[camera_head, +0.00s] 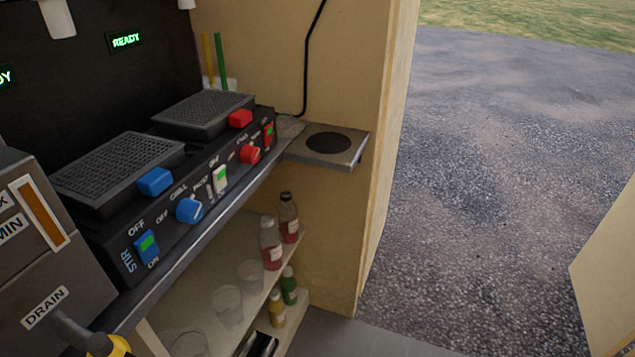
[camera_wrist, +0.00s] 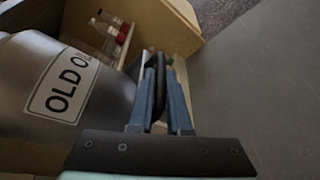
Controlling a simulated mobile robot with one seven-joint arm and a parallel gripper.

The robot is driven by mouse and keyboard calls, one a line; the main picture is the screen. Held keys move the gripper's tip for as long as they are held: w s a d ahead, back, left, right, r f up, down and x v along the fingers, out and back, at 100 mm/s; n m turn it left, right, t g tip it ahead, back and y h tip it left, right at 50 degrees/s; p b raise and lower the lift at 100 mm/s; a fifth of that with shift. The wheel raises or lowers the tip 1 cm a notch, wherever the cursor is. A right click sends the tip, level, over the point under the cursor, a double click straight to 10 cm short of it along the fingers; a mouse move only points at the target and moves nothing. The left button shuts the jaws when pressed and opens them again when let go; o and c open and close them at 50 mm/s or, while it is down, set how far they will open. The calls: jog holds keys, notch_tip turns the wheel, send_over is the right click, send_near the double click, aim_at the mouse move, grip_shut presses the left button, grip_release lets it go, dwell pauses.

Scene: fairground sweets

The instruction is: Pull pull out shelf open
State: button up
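Under the counter in the head view is a pale shelf unit (camera_head: 295,262) with bottles and clear cups; I cannot tell for sure which board pulls out. A dark handle-like piece (camera_head: 260,345) shows at its front near the bottom edge. In the wrist view, my gripper (camera_wrist: 158,66) has its two blue fingers on either side of a black upright handle (camera_wrist: 158,88). The fingers are close together, with the handle filling the gap between them. The pale shelf boards (camera_wrist: 128,42) with bottles lie beyond. My gripper is not clearly visible in the head view.
A grey drum labelled "OLD O..." (camera_wrist: 25,85) stands close left of my gripper. The counter above carries a black switch panel (camera_head: 195,190). A small side ledge (camera_head: 348,155) juts out at right. Red-capped or dark-capped bottles (camera_head: 271,245) stand near the shelf edge. Open floor lies right.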

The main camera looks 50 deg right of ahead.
jog(key=o, duration=0.4)
dwell(0.3)
jog(key=v, duration=1.3)
jog(key=shift+f, duration=0.1)
